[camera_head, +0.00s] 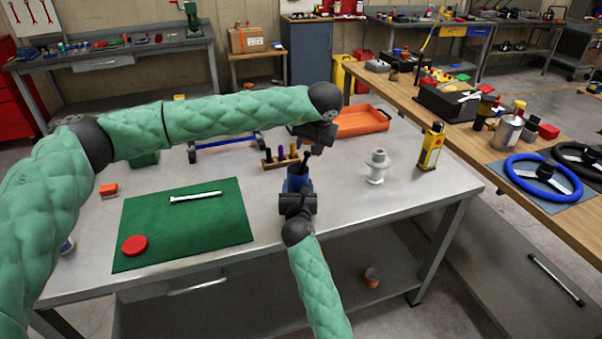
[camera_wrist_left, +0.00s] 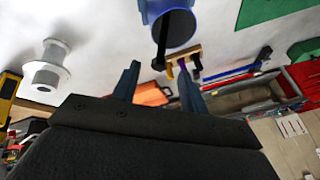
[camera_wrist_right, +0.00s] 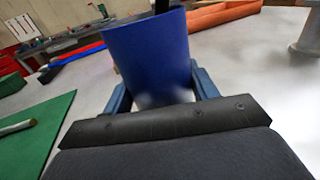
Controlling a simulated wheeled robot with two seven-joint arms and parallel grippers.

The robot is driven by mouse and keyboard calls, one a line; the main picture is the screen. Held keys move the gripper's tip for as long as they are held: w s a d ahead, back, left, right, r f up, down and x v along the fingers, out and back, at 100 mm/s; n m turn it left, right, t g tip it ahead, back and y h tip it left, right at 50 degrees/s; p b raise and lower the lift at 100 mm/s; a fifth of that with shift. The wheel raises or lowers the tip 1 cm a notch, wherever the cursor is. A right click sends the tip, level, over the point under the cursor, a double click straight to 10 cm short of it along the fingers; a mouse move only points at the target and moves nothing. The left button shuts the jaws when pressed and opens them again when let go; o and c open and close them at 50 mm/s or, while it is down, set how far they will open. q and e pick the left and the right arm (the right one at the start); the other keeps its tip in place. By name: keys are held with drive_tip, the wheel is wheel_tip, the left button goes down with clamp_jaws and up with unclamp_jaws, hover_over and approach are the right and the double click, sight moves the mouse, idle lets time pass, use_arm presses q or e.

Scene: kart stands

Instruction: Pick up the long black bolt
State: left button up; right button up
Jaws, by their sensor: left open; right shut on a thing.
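The long black bolt (camera_wrist_left: 161,42) stands in a blue cup (camera_wrist_left: 180,30), its head end sticking out of the cup's mouth. In the head view the cup (camera_head: 296,179) is partly hidden by my grippers. My right gripper (camera_wrist_right: 162,88) is shut on the blue cup, which also shows in the right wrist view (camera_wrist_right: 150,52). My left gripper (camera_wrist_left: 159,77) is open and empty, above the cup. The bolt's head lies just beyond its fingertips, roughly in line with the gap, apart from both fingers.
A wooden rack (camera_head: 281,162) with several small bolts stands behind the cup. A white spool (camera_head: 376,167), yellow bottle (camera_head: 431,147) and orange tray (camera_head: 362,121) are to the right. A green mat (camera_head: 184,231) with a silver bolt (camera_head: 195,197) and red disc (camera_head: 134,245) lies left.

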sight(308, 153)
use_arm(q)
drive_tip(key=x, duration=0.5)
drive_tip(key=shift+s, duration=0.1)
drive_tip(key=shift+c, duration=0.4)
clamp_jaws()
